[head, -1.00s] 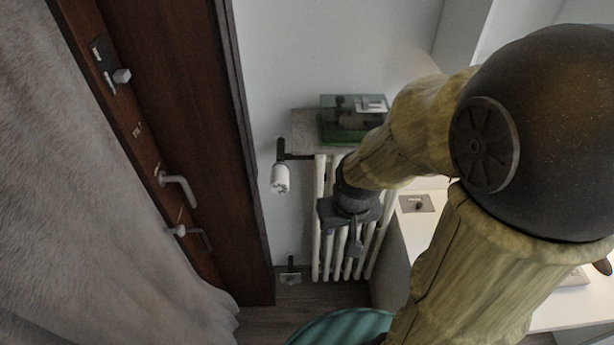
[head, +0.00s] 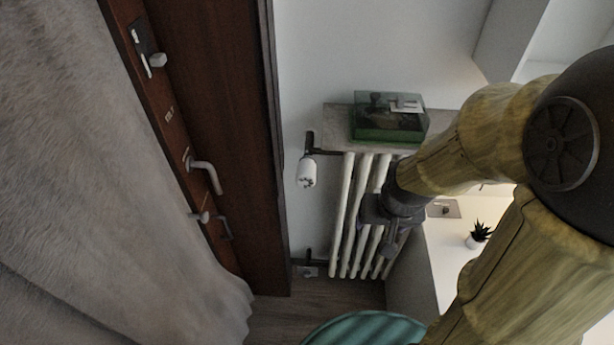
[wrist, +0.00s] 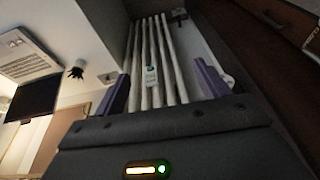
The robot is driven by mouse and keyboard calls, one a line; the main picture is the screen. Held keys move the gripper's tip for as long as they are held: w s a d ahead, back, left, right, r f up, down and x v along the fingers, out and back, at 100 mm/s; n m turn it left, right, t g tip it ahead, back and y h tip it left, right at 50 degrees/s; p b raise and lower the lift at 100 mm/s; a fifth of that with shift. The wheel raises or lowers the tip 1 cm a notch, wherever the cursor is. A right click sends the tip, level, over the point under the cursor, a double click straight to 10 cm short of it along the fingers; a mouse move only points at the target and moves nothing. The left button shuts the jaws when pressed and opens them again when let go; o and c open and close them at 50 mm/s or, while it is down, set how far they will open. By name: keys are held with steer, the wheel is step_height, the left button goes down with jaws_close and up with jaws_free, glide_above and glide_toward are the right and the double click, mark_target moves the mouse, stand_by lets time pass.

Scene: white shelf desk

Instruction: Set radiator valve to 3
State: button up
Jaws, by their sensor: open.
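The radiator valve (head: 306,172) is a white cylinder with dark marks on its lower end. It hangs from a dark pipe at the upper left of the white radiator (head: 347,215) in the head view. My gripper (head: 390,238) is in front of the radiator's ribs, right of the valve and lower in the picture, apart from it. A small white piece beside the right finger may be the valve; I cannot tell.
A green glass box (head: 388,118) stands on the ledge above the radiator. A brown door (head: 215,120) with handles and a grey curtain (head: 110,200) are at left. A white desk (head: 445,250) with a small plant (head: 478,236) is at right. A teal round object (head: 365,330) is below.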

steer(key=w+a+f+m+t+b, duration=0.2)
steer(key=w+a+f+m+t, duration=0.1)
steer(key=w+a+f, duration=0.55)
steer(key=t+b, duration=0.4)
steer(key=t, duration=0.8)
glide_toward(306, 182)
steer(key=shift+n+h, duration=0.4)
steer(key=s, duration=0.5)
steer(key=shift+a, duration=0.35)
steer(key=shift+w+f+b, duration=0.1)
steer(key=shift+f+b, duration=0.1)
steer(key=shift+b, duration=0.1)
steer(key=w+b, duration=0.1)
steer(key=w, duration=0.4)
steer(key=w+b, duration=0.2)
steer(key=w, duration=0.4)
steer(key=w+b, duration=0.2)
steer(key=w, duration=0.4)
steer(key=shift+w+d+r, duration=0.1)
steer(key=shift+d, duration=0.2)
